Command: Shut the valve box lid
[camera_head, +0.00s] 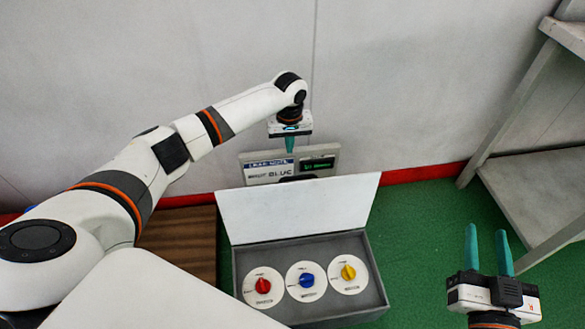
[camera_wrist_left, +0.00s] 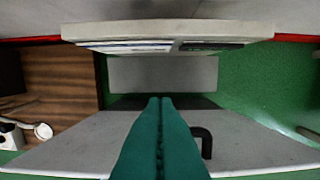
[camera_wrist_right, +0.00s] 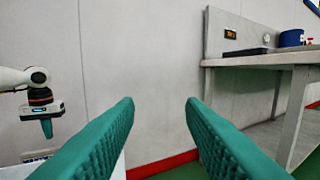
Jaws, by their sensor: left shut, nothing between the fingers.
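The valve box (camera_head: 378,290) is a dark grey open box on the floor. Its red knob (camera_head: 263,286), blue knob (camera_head: 307,280) and yellow knob (camera_head: 348,272) are uncovered. The pale lid (camera_head: 300,208) stands raised along the box's far edge, tilted back. My left gripper (camera_head: 289,147) is shut and empty behind the lid, pointing down. In the left wrist view its fingers (camera_wrist_left: 160,102) lie over the lid (camera_wrist_left: 260,147), beside a black handle (camera_wrist_left: 203,141); contact cannot be told. My right gripper (camera_head: 487,229) is open and empty, right of the box.
A sign panel (camera_head: 270,171) with a small display stands behind the lid, close to my left gripper. A brown wooden board (camera_head: 185,240) lies left of the box. A grey metal table (camera_head: 540,190) stands at the right. Green floor (camera_head: 425,220) is clear between.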

